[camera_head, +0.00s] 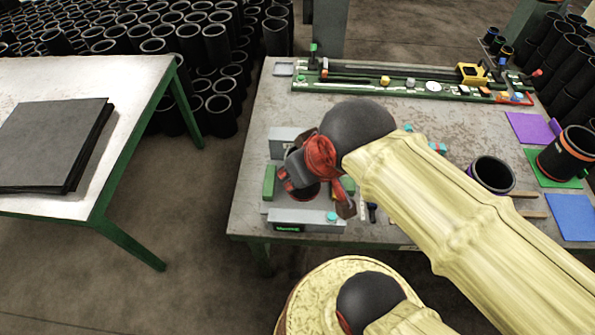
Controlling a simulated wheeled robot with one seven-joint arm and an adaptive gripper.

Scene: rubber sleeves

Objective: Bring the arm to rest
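My arm, in a yellow cover, reaches in from the lower right over the work table (265,95). My gripper (318,192), dark with red parts, is low over a grey fixture (290,215) at the table's front left. One brownish finger shows on the right; the other side is partly hidden by the wrist. A dark round shape lies under the gripper, and I cannot tell whether it is a sleeve or part of the fixture. I cannot tell whether the gripper is open or touching anything.
A black sleeve (492,176) stands right of my arm; another with orange bands (568,152) is on a green mat (555,180). Purple (530,127) and blue (570,216) mats lie nearby. A green-framed device (410,85) spans the back. A second table (115,85) holds black sheets (45,145).

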